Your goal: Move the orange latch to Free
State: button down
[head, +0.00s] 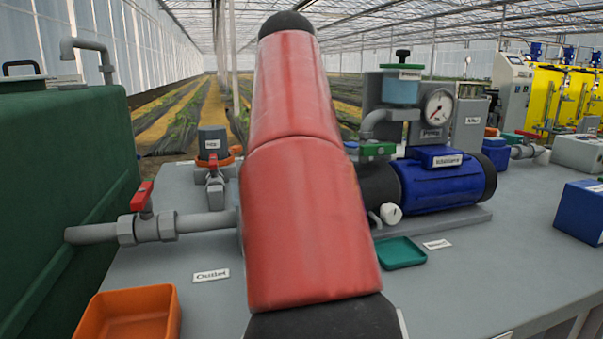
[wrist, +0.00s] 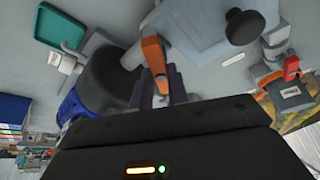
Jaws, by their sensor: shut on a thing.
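The orange latch (wrist: 153,55) shows in the upper middle of the wrist view, next to a grey pipe and a pale housing. My gripper (wrist: 159,77) reaches up to it from below. Its two dark fingers stand on either side of the latch's lower end and are shut on it. The fingers hide part of that end. No mark reading Free can be made out. In the head view my red arm covers the latch and the gripper.
A black knob (wrist: 246,27) stands close right of the latch. A blue pump motor (head: 440,182), a pressure gauge (head: 438,105) and a red-handled valve (head: 142,197) crowd the grey bench. An orange tray (head: 130,315) and a green tray (head: 402,252) lie on it.

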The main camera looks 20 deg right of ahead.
jog(key=n, duration=0.1)
jog(key=n+y, duration=0.1)
jog(key=n, duration=0.1)
jog(key=shift+d+r+n, duration=0.2)
jog(key=shift+d+n, duration=0.05)
jog(key=shift+n, duration=0.05)
jog(key=shift+n+t+y+p, duration=0.3)
jog(key=shift+n+y+p, duration=0.5)
jog(key=shift+n, duration=0.5)
jog(key=shift+f, duration=0.1)
jog(key=c, duration=1.4)
grip_release()
jog(key=shift+o, duration=0.2)
jog(key=p+v, duration=0.2)
jog(key=v, duration=0.5)
jog(key=shift+s+r+p, duration=0.2)
jog(key=shift+r+p, duration=0.15)
